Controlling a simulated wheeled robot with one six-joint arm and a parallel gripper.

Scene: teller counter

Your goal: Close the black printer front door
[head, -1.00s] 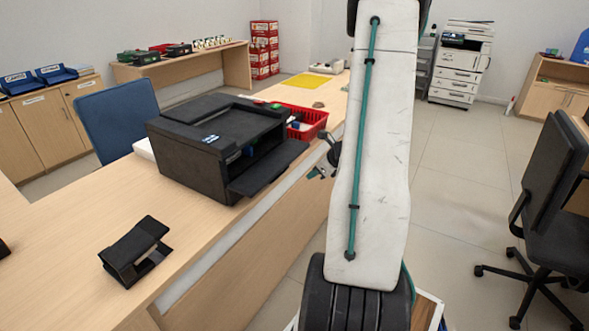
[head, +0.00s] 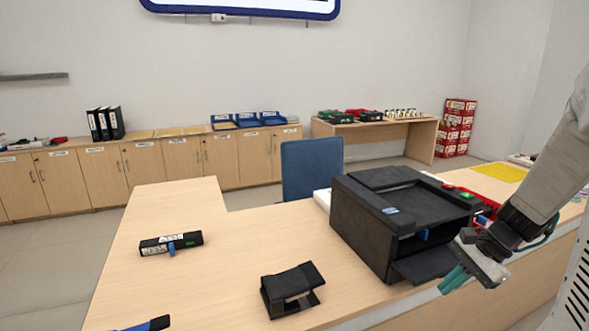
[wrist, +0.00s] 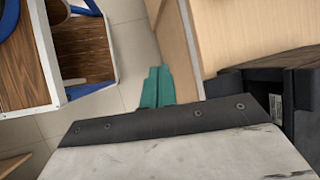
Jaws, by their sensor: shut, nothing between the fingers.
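The black printer (head: 365,222) stands on the light wood counter. Its front door (head: 426,263) is folded down, open, and juts out towards the counter's front edge. The dark opening above the door shows a small blue part. My gripper (head: 455,279), with teal fingers, is shut and empty. It is just off the outer edge of the door, low and pointing downward. I cannot tell whether it touches the door. In the wrist view the teal fingers (wrist: 155,88) are together over the floor, beside the counter front. Part of the printer (wrist: 298,98) shows at the right.
A black stapler-like device (head: 291,291) and a black bar-shaped device (head: 171,244) lie on the counter (head: 225,290). A red tray (head: 485,205) is behind the printer's right side. A blue chair (head: 312,168) stands behind the counter. The counter left of the printer is mostly clear.

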